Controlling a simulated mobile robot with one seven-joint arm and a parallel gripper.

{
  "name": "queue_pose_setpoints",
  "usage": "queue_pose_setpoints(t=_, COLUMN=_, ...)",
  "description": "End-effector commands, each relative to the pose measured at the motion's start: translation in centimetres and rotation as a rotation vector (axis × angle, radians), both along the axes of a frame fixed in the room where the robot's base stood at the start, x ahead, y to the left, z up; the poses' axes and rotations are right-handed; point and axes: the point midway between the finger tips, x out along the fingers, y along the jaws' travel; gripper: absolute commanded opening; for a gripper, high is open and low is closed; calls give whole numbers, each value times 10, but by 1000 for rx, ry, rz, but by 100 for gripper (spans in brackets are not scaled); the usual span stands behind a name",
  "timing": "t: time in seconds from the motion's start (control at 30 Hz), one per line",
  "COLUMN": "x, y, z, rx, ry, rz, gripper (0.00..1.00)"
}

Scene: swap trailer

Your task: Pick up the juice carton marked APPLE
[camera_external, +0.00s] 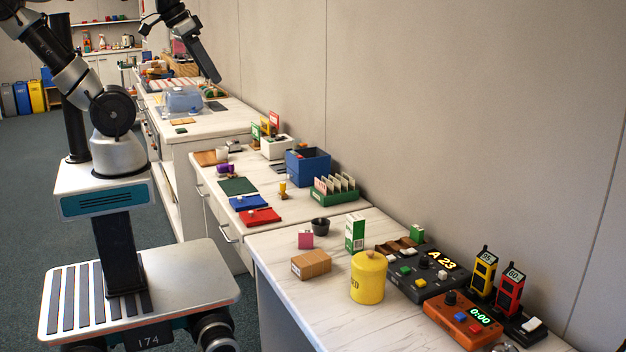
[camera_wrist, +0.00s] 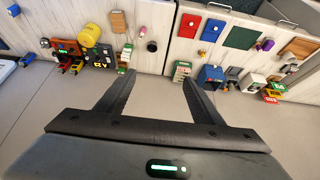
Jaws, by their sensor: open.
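A green and white carton (camera_external: 355,232) stands upright on the near counter, behind the yellow canister. Its marking is too small to read, so I cannot tell whether it says APPLE. It also appears as a small green and white shape in the wrist view (camera_wrist: 125,57), left of the left finger's tip. My gripper (camera_wrist: 159,79) is open, with nothing between its fingers. In the external view my gripper (camera_external: 215,78) is raised high over the far counter, well away from the carton.
Close around the carton are the yellow canister (camera_external: 368,278), a brown block (camera_external: 311,265), a pink item (camera_external: 305,240), a black cup (camera_external: 320,226) and a dark console (camera_external: 408,278). A blue bin (camera_external: 307,165) stands farther back. The wall runs behind the counters. The near counter's front strip is mostly clear.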

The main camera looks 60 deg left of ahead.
Motion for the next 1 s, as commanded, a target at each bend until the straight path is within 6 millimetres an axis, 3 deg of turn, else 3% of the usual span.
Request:
queue_pose_setpoints(t=0.2, x=2, y=0, z=83, rx=0, ry=-5, rz=-1, gripper=61)
queue_pose_setpoints(t=0.27, x=18, y=-5, z=84, rx=1, ry=8, rz=-10, gripper=61)
queue_pose_setpoints(t=0.5, x=83, y=-26, z=120, rx=4, ry=31, rz=-35, gripper=61)
queue_pose_setpoints(t=0.63, x=131, y=-48, z=132, rx=8, ry=47, rz=-49, gripper=61)
queue_pose_setpoints(t=0.8, x=197, y=-89, z=132, rx=10, ry=68, rz=-65, gripper=61)
queue_pose_setpoints(t=1.0, x=239, y=-127, z=119, rx=8, ry=82, rz=-68, gripper=61)
